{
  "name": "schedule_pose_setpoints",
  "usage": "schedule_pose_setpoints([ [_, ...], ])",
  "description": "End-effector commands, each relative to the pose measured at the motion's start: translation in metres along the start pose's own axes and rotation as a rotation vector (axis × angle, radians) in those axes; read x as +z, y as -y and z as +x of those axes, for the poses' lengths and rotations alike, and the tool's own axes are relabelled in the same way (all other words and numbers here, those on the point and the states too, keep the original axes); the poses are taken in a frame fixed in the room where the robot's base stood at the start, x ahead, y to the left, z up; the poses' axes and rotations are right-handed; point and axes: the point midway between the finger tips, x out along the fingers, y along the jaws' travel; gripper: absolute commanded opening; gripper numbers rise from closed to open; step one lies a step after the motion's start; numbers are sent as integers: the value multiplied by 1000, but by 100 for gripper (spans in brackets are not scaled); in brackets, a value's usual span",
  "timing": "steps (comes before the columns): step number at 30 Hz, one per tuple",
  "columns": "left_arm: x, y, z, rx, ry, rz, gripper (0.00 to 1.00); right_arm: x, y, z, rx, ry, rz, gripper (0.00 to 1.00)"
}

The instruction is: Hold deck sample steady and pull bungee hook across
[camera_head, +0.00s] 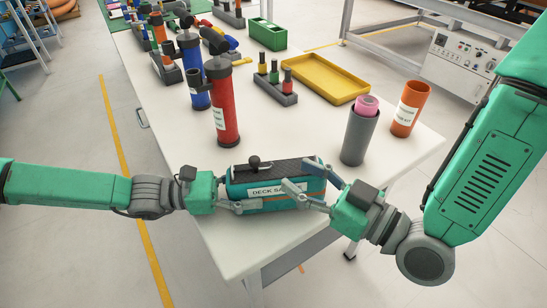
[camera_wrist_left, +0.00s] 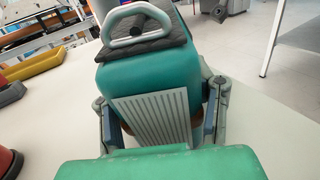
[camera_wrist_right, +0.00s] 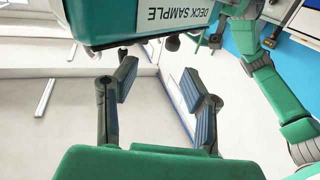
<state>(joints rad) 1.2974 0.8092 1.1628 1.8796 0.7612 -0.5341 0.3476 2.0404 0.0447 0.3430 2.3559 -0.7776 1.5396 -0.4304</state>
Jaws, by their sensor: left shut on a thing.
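The deck sample (camera_head: 262,203), a teal block with a white "DECK SAMPLE" label, lies near the table's front edge. My left gripper (camera_head: 232,192) is shut on its left end. In the left wrist view, the fingers flank the ribbed end of the deck sample (camera_wrist_left: 152,120), with a dark pad and grey loop on top. My right gripper (camera_head: 297,173) is at the block's right part in the head view. In the right wrist view, its fingers (camera_wrist_right: 157,72) are apart with nothing between them, below the labelled side. A dark knob (camera_head: 254,162) stands on top. I cannot clearly identify the bungee hook.
A red cylinder (camera_head: 222,105) and a blue one (camera_head: 191,65) stand behind the block. A grey tube (camera_head: 359,138) with a pink roll and an orange cup (camera_head: 408,108) stand right. A yellow tray (camera_head: 325,78) lies farther back. The table (camera_head: 300,130) has bare room between them.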

Motion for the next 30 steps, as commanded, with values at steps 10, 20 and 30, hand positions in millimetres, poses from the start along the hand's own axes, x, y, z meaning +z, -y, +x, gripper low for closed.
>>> schedule_pose_setpoints([
  [10,1,0,0,0,1,0,16,0,0,-25,2,1,1,39],
  [20,1,0,0,-1,1,0,16,0,0,-48,2,0,1,39],
  [30,1,0,0,0,1,0,16,0,0,-71,1,0,1,39],
])
